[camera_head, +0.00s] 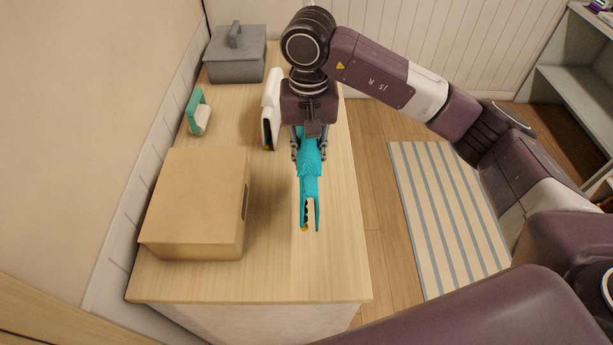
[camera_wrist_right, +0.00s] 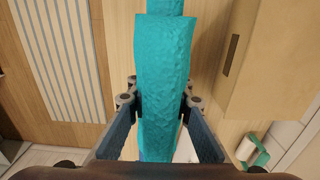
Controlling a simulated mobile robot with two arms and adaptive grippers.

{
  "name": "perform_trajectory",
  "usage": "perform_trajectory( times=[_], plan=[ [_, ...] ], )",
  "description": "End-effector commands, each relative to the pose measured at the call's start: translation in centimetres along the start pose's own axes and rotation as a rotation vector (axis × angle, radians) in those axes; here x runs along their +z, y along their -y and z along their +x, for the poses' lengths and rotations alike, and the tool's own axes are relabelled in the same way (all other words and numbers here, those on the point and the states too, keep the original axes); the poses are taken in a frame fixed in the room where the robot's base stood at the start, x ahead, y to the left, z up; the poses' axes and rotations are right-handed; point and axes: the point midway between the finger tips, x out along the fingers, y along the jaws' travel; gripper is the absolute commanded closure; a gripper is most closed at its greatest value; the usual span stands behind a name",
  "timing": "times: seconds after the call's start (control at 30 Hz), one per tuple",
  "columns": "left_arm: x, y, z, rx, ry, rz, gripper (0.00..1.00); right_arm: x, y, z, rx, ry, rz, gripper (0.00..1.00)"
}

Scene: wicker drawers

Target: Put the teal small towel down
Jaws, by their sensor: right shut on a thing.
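The teal small towel (camera_head: 309,172) hangs from my right gripper (camera_head: 309,146) over the right part of the wooden countertop (camera_head: 275,270) in the head view. Its lower end splits into two narrow strips. In the right wrist view the towel (camera_wrist_right: 165,75) runs up between the two fingers of my right gripper (camera_wrist_right: 160,105), which is shut on it. I cannot tell whether the towel's lower end touches the countertop. My left gripper is not in view.
A tan box (camera_head: 195,200) stands at the left of the countertop. Behind it are a teal-and-white brush-like item (camera_head: 198,112), a grey lidded box (camera_head: 236,55) and a white-and-dark object (camera_head: 270,108) close to my right gripper. The front of the countertop is clear. A striped rug (camera_head: 445,210) lies on the floor.

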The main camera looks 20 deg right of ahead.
Motion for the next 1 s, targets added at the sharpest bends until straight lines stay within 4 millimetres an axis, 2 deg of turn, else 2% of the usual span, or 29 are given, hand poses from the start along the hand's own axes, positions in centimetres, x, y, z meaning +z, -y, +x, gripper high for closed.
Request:
perform_trajectory(
  times=[0.1,0.2,0.27,0.47,0.7,1.0],
  plan=[
    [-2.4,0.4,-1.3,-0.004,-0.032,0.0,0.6,0.1,-0.1,2.7,0.002,0.005,0.001,1.0],
    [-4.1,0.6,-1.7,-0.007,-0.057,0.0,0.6,0.1,-0.1,4.4,0.001,0.003,0.0,1.0],
    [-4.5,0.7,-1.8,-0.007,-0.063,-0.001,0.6,0.0,0.0,5.0,0.0,0.002,0.0,1.0],
    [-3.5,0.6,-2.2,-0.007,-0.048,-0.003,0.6,0.1,0.0,6.5,0.002,0.002,0.0,1.0],
    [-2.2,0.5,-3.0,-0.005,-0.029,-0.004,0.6,0.0,0.0,9.4,0.002,0.001,0.0,1.0],
    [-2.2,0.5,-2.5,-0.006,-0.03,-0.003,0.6,0.0,0.0,9.8,0.0,-0.001,-0.001,1.0]
  ],
)
